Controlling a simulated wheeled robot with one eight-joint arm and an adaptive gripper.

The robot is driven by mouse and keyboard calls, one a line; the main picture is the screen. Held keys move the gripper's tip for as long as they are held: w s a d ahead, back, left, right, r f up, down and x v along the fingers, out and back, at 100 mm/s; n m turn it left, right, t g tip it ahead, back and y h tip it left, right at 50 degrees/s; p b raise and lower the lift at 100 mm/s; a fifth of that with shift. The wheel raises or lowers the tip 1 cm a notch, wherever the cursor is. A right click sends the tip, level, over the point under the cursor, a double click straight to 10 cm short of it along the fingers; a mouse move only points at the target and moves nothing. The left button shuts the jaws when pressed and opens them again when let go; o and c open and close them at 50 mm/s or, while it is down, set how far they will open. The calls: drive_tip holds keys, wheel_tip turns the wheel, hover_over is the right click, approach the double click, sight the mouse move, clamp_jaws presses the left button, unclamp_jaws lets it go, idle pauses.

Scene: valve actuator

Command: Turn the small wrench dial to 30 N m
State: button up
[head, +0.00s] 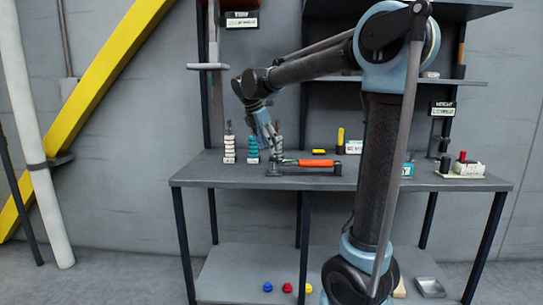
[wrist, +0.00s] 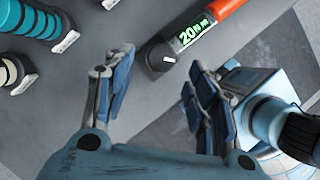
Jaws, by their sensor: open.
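A torque wrench with an orange handle (head: 313,162) lies on the workbench in the head view. The wrist view shows part of its orange handle (wrist: 232,5) and a green-on-black display (wrist: 194,31) that reads 20 N m. The small dark dial (wrist: 157,57) is at the near end of the wrench, with a light mark on it. My gripper (wrist: 157,88) is open and empty; its two fingers are spread to either side of the dial and below it in the picture. In the head view my gripper (head: 272,150) is over the bench at the wrench's left end.
A teal ringed stack (head: 252,149) and a white ringed stack (head: 229,149) stand left of the wrench. A white box (head: 354,147) and a yellow item (head: 340,140) are behind it. The workbench (head: 215,175) is clear along its front left edge.

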sight(273, 156)
drive_tip(key=shift+x, duration=2.2)
drive_tip(key=c, duration=1.1)
